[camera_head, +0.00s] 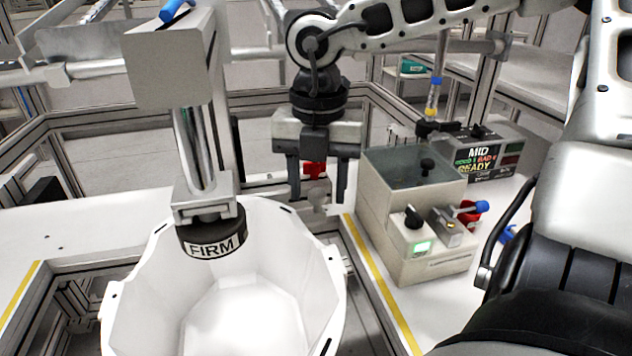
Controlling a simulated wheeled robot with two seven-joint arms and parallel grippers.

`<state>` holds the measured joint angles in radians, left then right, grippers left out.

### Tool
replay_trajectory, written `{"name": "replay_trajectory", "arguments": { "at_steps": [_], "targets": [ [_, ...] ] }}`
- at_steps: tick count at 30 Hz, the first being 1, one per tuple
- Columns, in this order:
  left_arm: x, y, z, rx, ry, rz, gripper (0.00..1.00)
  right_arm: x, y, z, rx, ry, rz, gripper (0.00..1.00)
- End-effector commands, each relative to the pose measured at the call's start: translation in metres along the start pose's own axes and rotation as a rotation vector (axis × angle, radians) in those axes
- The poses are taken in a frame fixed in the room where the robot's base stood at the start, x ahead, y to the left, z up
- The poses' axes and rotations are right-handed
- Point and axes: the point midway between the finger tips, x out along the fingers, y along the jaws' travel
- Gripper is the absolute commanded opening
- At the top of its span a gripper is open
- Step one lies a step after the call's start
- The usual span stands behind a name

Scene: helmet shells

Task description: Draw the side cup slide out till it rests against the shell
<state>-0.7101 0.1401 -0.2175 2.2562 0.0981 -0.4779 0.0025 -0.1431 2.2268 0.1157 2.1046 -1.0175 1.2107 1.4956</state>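The white helmet shell (300,290) sits open side up in the lower left, like a faceted bowl. A dark round pad marked "FIRM" (213,238) on a vertical post presses down over its back rim; I cannot tell if it touches. My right gripper (317,190) hangs pointing down behind the shell's right rim, its two dark fingers wide apart. A red knob (314,170) shows between the fingers, with gaps on both sides. Small grey metal parts (318,194) below the knob may be the side cup slide; its cup cannot be made out. My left gripper is not in view.
A beige control box (410,215) with a green lit display, black knob and blue-tipped lever stands right of the shell. Behind it is a sign box reading "MID" and "READY" (485,155). A yellow line (385,290) runs along the white bench. My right arm fills the right side.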

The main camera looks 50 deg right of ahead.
Motion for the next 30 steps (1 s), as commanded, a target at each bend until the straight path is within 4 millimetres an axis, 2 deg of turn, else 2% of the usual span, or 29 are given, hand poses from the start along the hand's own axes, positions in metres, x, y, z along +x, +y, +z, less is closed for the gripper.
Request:
{"name": "replay_trajectory", "arguments": {
  "at_steps": [7, 11, 14, 24, 30],
  "targets": [
    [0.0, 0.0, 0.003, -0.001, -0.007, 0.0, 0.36, 0.0, 0.0, 0.0, 0.0, 0.002, -0.001, 0.47],
    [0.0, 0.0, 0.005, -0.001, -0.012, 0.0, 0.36, -0.008, 0.0, 0.0, 0.001, -0.001, 0.001, 0.47],
    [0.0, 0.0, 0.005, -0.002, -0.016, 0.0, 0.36, -0.024, 0.001, 0.001, 0.001, -0.002, 0.003, 0.47],
    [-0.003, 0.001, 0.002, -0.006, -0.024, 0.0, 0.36, -0.106, 0.0, 0.001, 0.003, -0.003, 0.002, 0.47],
    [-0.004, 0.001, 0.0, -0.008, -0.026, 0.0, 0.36, -0.142, 0.0, 0.001, 0.002, -0.002, 0.001, 0.47]
  ]
}}
